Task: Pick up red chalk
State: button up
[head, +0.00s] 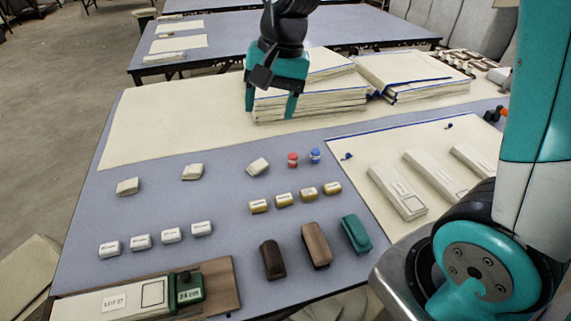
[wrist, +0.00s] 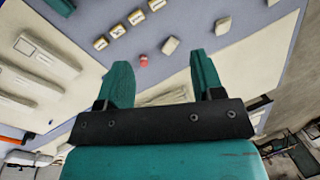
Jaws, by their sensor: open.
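The red chalk (head: 292,159) is a small red piece standing on the grey-blue table, right beside a similar blue piece (head: 315,156). In the wrist view the red chalk (wrist: 144,60) lies between and beyond my fingers, nearer the left one. My gripper (head: 270,112) is open and empty, with teal fingers. It hangs over the cream sheet by the paper stacks, farther back than the red chalk and apart from it. The gripper also shows in the wrist view (wrist: 164,75).
Several yellow-labelled blocks (head: 284,199) lie just in front of the chalk. A whitish block (head: 258,166) lies to its left. Paper stacks (head: 310,100) stand at the back. Brown and teal erasers (head: 316,245) lie at the front, and long white boxes (head: 397,192) on the right.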

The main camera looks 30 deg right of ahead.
jog(key=w+d+f+m+h, duration=0.1)
jog(key=w+d+f+m, duration=0.65)
jog(key=w, duration=0.25)
jog(key=m+h, duration=0.1)
jog(key=m, duration=0.8)
send_over(293, 155)
jog(key=shift+g, duration=0.3)
jog(key=f, duration=1.7)
jog(key=shift+w, duration=0.25)
jog(key=shift+s+f+p, duration=0.2)
jog(key=shift+f+p, duration=0.6)
jog(key=shift+f, duration=2.25)
jog(key=c, duration=1)
notch_tip(293, 155, up, 20)
jog(key=shift+r+b, duration=0.1)
jog(key=shift+b, duration=0.75)
jog(key=shift+o, duration=0.4)
